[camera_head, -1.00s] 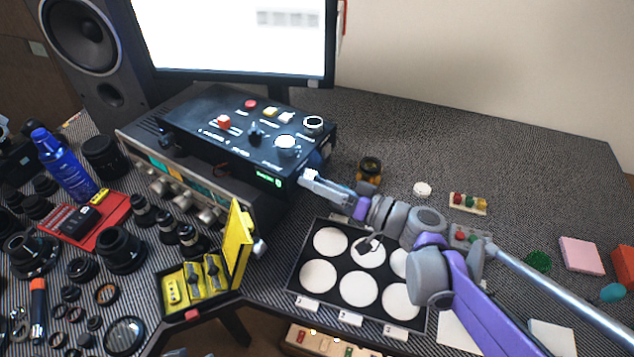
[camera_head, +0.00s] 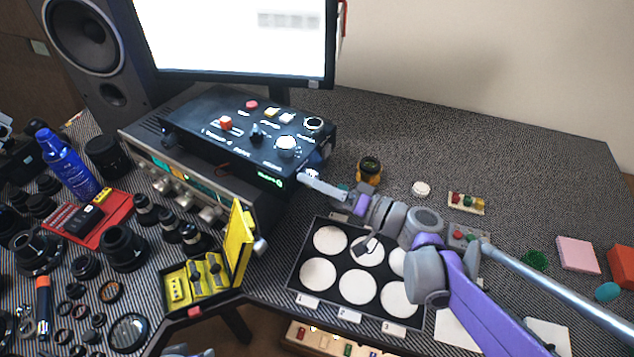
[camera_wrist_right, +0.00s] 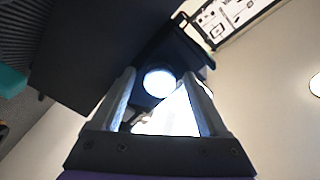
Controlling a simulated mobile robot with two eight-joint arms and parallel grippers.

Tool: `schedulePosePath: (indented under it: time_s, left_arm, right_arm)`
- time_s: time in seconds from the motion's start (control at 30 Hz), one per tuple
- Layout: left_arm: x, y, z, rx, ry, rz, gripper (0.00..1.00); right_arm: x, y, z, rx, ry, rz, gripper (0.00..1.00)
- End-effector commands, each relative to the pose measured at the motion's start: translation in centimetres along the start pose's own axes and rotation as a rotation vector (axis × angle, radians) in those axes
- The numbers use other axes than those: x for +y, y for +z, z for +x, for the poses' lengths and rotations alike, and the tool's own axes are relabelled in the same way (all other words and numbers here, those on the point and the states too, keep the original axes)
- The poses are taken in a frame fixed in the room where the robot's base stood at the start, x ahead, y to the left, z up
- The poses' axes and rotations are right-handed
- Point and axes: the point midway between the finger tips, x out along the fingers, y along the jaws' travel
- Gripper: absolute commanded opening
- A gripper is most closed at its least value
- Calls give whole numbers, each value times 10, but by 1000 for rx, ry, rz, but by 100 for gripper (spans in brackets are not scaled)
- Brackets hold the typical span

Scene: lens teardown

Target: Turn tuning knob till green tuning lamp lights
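The black control box (camera_head: 240,132) stands on the grey equipment at centre, with knobs and buttons on top. Small green lit markings (camera_head: 270,181) show on its front face near the right corner; I cannot tell whether a tuning lamp is among them. My right gripper (camera_head: 308,177) is at the box's right end. In the right wrist view, a round, bright white knob (camera_wrist_right: 159,82) shows between the fingertips of that gripper (camera_wrist_right: 160,88). The fingers stand apart with narrow gaps beside the knob; contact cannot be told.
A black tray with white round pads (camera_head: 292,278) lies below my right arm. An open yellow case (camera_head: 240,245) stands left of it. A small amber-and-black jar (camera_head: 369,170) is close behind the right gripper. Lenses and a blue bottle (camera_head: 65,162) crowd the left.

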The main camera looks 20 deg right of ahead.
Motion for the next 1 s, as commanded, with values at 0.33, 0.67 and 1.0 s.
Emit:
schedulePosePath:
  time_s: [0.33,0.67,1.0]
  left_arm:
    - [0,0,-1,0,0,0,50]
    - [0,-4,-9,3,0,0,50]
    - [0,-5,-12,4,0,0,50]
  right_arm:
    - [0,-1,-8,2,1,-1,77]
    - [0,-2,-72,4,5,-2,77]
    - [0,0,-108,0,0,-1,77]
